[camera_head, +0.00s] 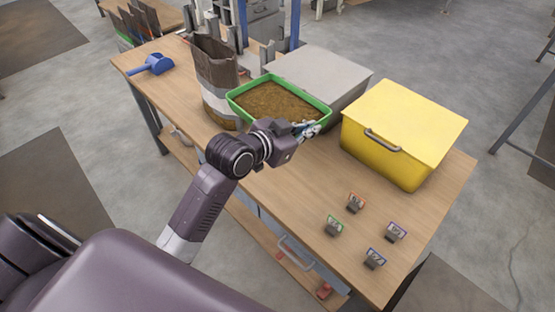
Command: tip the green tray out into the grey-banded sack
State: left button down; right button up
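The green tray (300,91) shows beside the sack, to its right, with a layer of brown pellets in it. The sack (215,70) is tall, brown and open at the top, with a pale grey band around its lower part. It stands upright on the bench. The tray's left end is close to the sack; whether they touch is unclear. My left gripper (309,129) is at the tray's front right corner, its fingers small and partly hidden by the wrist. I cannot tell whether they grip the rim. My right gripper is not in view.
A grey box (325,68) stands behind the tray. A yellow lidded box (405,125) with a handle stands to the right on the wooden bench (300,190). Several small number tags (355,203) stand at the front right. A blue scoop (152,65) lies at the far left.

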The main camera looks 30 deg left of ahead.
pick_arm(q)
jog(key=shift+w+d+r, duration=0.15)
jog(key=shift+w+r, duration=0.1)
notch_tip(320, 180, down, 19)
jog(key=shift+r, duration=0.2)
jog(key=shift+f, duration=0.5)
jog(key=c, duration=2.5)
grip_release()
jog(key=shift+s+f, duration=0.1)
jog(key=o, duration=0.3)
jog(key=shift+o, duration=0.2)
